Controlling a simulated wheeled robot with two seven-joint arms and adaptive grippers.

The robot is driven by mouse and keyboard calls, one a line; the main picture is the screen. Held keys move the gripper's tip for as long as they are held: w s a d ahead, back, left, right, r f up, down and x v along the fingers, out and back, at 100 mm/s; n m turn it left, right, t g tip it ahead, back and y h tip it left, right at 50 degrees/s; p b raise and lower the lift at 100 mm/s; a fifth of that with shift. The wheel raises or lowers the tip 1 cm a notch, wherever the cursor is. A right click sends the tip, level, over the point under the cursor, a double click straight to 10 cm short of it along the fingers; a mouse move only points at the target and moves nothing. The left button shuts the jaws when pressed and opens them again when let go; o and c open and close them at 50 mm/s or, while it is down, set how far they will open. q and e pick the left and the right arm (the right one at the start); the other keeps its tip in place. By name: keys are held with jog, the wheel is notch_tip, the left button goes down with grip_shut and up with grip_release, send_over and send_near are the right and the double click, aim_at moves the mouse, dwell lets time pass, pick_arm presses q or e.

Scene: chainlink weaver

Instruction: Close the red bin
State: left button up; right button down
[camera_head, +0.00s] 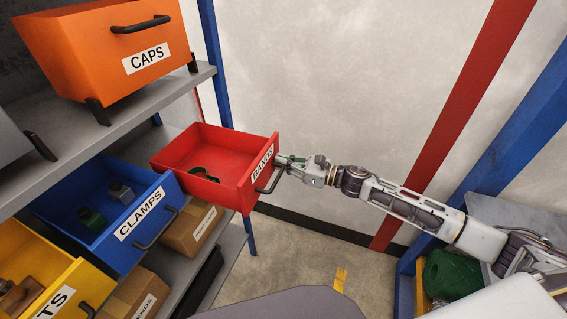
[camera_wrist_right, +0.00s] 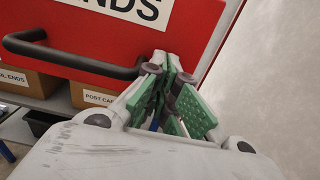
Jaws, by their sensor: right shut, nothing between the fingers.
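The red bin (camera_head: 215,152), labelled BANDS, sticks out from the shelf like a pulled-out drawer, with a dark object (camera_head: 204,174) inside. Its black handle (camera_head: 268,181) is on its front face. My right gripper (camera_head: 291,163) is at the front face, beside the handle. In the right wrist view, the shut green-padded fingers (camera_wrist_right: 172,75) are at the lower edge of the red front (camera_wrist_right: 190,30), right by the handle's end (camera_wrist_right: 130,70). I cannot tell whether they touch it. The fingers hold nothing. My left gripper is not in view.
The blue CLAMPS bin (camera_head: 95,245) and the yellow bin (camera_head: 50,262) also stick out, left of the red one. An orange CAPS bin (camera_head: 95,45) stands on the upper shelf. Cardboard boxes (camera_head: 193,226) sit below. A blue post (camera_head: 215,60) rises behind. Open floor lies right of the shelves.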

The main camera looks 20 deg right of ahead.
aim_at(231, 156)
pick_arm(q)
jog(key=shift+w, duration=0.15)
